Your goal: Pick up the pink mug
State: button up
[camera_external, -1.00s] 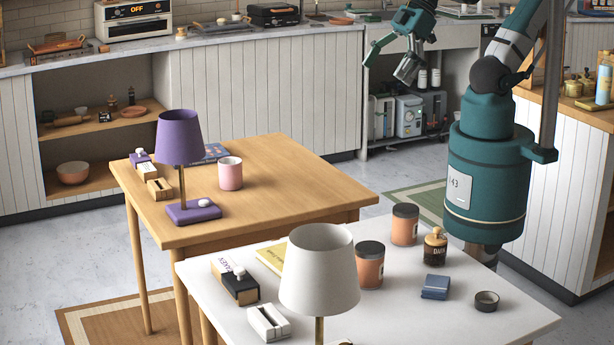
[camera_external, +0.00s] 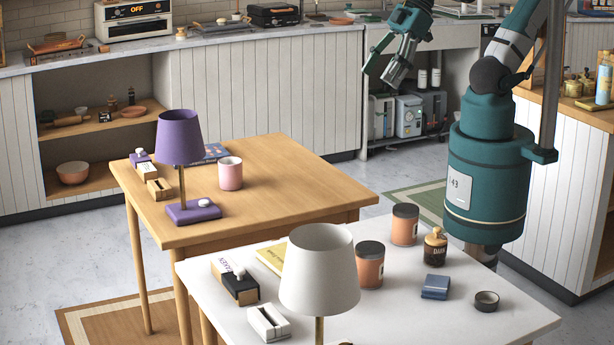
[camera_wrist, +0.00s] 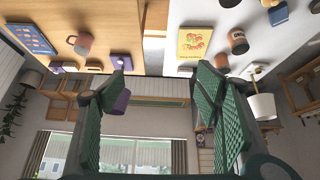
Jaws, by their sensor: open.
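The pink mug (camera_external: 230,174) stands upright on the wooden table, behind and to the right of the purple lamp. In the wrist view the mug (camera_wrist: 83,44) shows at the upper left with its handle on the left, beyond my left finger. My gripper (camera_external: 382,71) is open and empty, high in the air to the right of the wooden table, well apart from the mug. In the wrist view both green fingers of my gripper (camera_wrist: 163,68) are spread, with nothing between them.
The wooden table (camera_external: 275,165) also holds a purple lamp (camera_external: 180,140), small boxes and a blue book (camera_external: 213,152). The white table (camera_external: 400,325) in front carries a white lamp (camera_external: 319,270), jars and boxes. The wooden table's right side is clear.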

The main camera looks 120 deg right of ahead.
jog(key=w+d+f+n+g+h+b, duration=0.15)
jog(key=w+d+n, duration=0.25)
jog(key=w+d, duration=0.5)
jog(key=n+g+h+b, duration=0.2)
jog(key=n+g+b, duration=0.3)
jog(key=n+g, duration=0.3)
send_near(229, 159)
notch_tip(229, 159, down, 5)
jog(key=a, duration=0.2)
jog(key=shift+b+x, duration=0.35)
jog(key=shift+x, duration=0.95)
